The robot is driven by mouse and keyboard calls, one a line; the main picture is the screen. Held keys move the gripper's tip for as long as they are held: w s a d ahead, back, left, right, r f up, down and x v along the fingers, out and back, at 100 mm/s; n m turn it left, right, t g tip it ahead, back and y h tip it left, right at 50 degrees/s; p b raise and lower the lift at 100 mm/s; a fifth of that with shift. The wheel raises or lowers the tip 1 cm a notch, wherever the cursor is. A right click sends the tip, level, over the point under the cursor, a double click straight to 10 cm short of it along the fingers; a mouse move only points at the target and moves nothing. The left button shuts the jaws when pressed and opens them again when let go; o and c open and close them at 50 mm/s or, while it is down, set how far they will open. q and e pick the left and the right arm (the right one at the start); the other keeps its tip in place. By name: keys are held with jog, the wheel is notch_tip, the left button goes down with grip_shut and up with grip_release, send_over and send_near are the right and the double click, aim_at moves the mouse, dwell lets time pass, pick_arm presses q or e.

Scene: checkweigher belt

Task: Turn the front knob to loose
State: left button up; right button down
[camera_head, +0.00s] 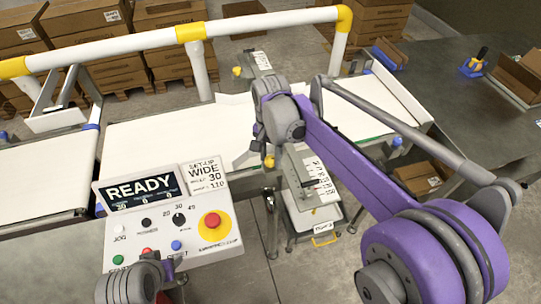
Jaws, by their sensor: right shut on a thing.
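The front knob (269,163) is small and yellow, at the near edge of the belt guide, beside a slanted plate with a printed scale (321,178). My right gripper (268,150) reaches down from the purple arm and is shut on this knob. The wrist and arm hide much of the jaws and the knob's mount, so I cannot read the knob's setting. A second yellow knob (237,71) shows at the far side by another scale plate (262,61). Part of my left gripper (152,268) shows at the bottom left, below the control panel; its fingertips are unclear.
The control panel (222,258) has a READY display (142,191), small knobs, coloured buttons and a red stop button (212,220). White belts (150,138) run across, with a white and yellow rail behind. A grey table (440,80) stands right. Cartons are stacked behind.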

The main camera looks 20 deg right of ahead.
jog(key=shift+n, duration=0.3)
jog(key=n, duration=1.1)
jog(key=shift+n, duration=0.4)
jog(key=n, duration=1.1)
jog(key=shift+n, duration=0.4)
jog(key=shift+c, duration=2.2)
grip_release()
